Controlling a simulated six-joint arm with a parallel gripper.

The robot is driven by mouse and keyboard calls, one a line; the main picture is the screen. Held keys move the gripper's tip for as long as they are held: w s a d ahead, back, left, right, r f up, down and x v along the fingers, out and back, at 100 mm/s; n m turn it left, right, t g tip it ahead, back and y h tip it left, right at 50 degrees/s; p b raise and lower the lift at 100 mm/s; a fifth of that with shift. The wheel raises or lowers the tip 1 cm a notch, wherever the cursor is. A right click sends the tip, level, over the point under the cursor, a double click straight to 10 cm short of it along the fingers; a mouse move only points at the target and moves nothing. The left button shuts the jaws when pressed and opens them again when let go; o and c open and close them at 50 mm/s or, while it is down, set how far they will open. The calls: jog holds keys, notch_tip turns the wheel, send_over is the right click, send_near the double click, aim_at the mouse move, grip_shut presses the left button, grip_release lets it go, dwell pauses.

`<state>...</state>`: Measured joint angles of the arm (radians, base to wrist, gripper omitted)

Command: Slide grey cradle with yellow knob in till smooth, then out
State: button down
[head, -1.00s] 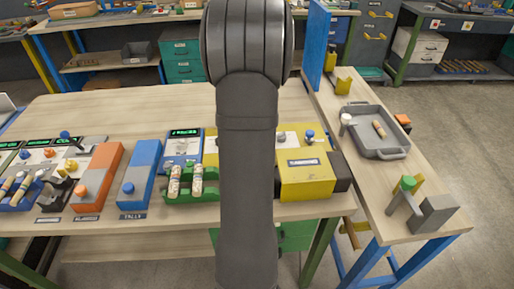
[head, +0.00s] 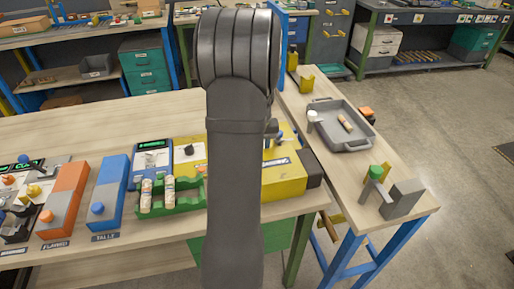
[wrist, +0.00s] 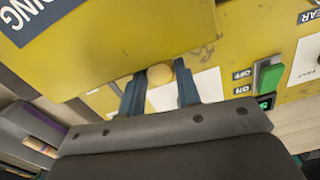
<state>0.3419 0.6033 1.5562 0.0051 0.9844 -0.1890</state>
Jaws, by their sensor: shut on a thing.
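In the wrist view the yellow knob (wrist: 160,95) is a pale yellow ball between the two blue-grey fingers of my gripper (wrist: 158,97). The fingers are shut on it, in front of the yellow machine (wrist: 130,45). The grey cradle cannot be made out; my gripper's body covers the area below the knob. In the head view my arm hides my gripper and part of the yellow machine (head: 285,180). A green switch (wrist: 268,77) marked OFF and ON sits on the machine's face, right of the knob, with a small lit green display below it.
A green rack (head: 183,205) holding two pale turned pieces stands left of my arm. Blue (head: 110,190) and orange (head: 65,200) boxes stand further left. A grey tray (head: 353,146) with a turned piece lies on the right side table. The table behind the machines is largely clear.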

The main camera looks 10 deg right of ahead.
jog(key=c, duration=1.1)
grip_release()
jog(key=shift+d, duration=0.35)
jog(key=shift+o, duration=0.2)
jog(key=shift+a, duration=0.1)
jog(key=shift+r, duration=0.2)
notch_tip(320, 180, up, 17)
